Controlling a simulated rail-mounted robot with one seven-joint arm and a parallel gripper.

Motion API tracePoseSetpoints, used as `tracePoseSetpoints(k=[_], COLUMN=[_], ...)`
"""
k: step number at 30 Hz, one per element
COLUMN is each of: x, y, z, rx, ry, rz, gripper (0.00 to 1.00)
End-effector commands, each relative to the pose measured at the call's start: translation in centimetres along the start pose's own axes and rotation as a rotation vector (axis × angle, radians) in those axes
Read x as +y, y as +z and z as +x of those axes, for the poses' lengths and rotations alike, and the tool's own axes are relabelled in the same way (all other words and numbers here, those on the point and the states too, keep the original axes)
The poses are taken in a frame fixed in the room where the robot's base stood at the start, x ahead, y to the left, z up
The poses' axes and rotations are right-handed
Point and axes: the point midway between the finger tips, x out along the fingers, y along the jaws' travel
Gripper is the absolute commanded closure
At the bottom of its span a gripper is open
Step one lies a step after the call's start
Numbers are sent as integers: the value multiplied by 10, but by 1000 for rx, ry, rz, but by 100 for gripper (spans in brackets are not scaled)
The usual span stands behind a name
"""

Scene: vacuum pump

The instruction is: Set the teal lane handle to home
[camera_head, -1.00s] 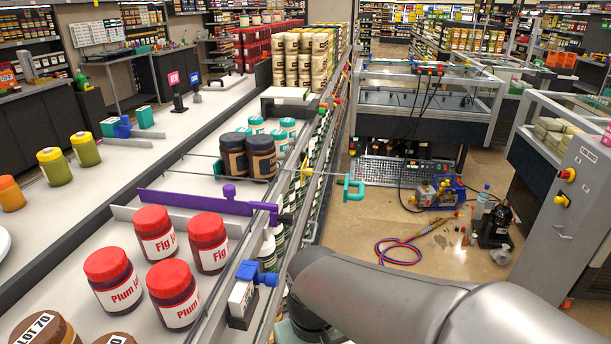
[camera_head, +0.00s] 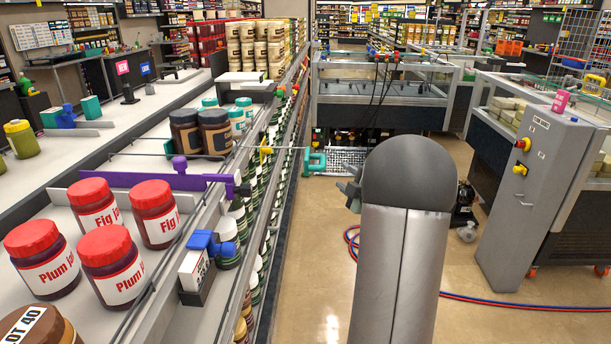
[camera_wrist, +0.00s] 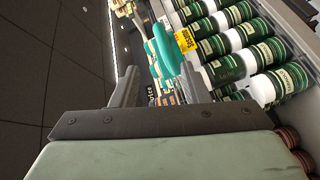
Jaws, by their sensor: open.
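In the head view my gripper (camera_head: 350,188) shows only in part beside my arm, just right of and below the handle. Whether a finger touches the handle cannot be told.
A purple bar (camera_head: 150,180) and a blue clamp (camera_head: 210,243) are nearer on the shelf edge. Green-labelled jars (camera_wrist: 240,65) line the shelf face.

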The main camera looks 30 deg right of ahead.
Motion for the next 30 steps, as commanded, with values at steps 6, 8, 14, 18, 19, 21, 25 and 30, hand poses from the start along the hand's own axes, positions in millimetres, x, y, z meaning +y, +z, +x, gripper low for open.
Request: tracePoseSetpoints(k=[6,8,14,18,19,21,25,30], x=[-19,-20,-18,-16,-15,-13,-11,-7], y=[53,56,52,45,43,39,30,20], z=[-38,-44,-36,-11,-5,10,38,73], rx=[221,251,279,280,279,278,278,277], ry=[98,111,121,121,120,121,122,121], rz=[-163,-180,-193,-191,-191,-191,-190,-189], gripper=[59,59,59,59,59,59,59,59])
